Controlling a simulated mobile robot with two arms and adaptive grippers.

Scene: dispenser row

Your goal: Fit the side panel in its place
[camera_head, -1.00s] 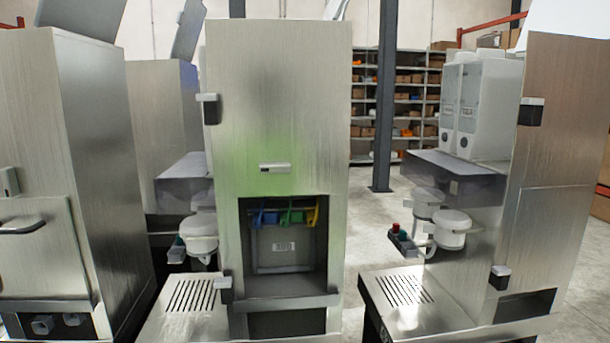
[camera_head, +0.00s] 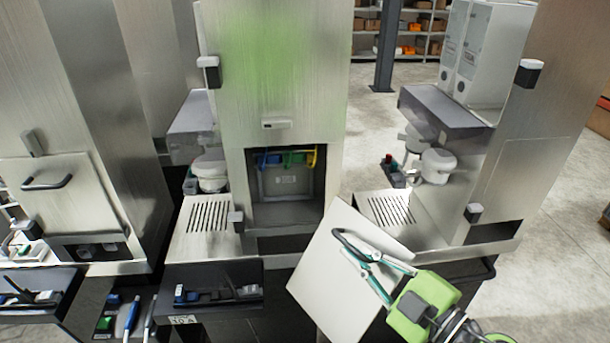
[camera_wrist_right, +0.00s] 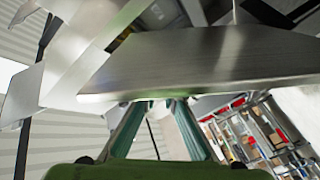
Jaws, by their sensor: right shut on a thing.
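The side panel (camera_head: 330,260) is a flat pale plate with a black handle (camera_head: 358,245). My right gripper (camera_head: 372,268), green and grey, is shut on the panel at its handle and holds it tilted, in front of the dispenser row. In the right wrist view the panel (camera_wrist_right: 215,60) spans the picture just beyond the fingertips (camera_wrist_right: 160,106). The middle dispenser (camera_head: 275,95) has an open rectangular recess (camera_head: 290,213) with blue, green and yellow parts (camera_head: 287,158) inside. The panel is apart from this recess, lower and to its right. My left gripper is not in view.
A neighbouring dispenser on the left has a closed panel with a black handle (camera_head: 48,183). Slotted trays (camera_head: 208,225) flank the middle dispenser. A dark bin (camera_head: 210,287) with small parts sits at the lower front. Open floor (camera_head: 555,220) lies at the right.

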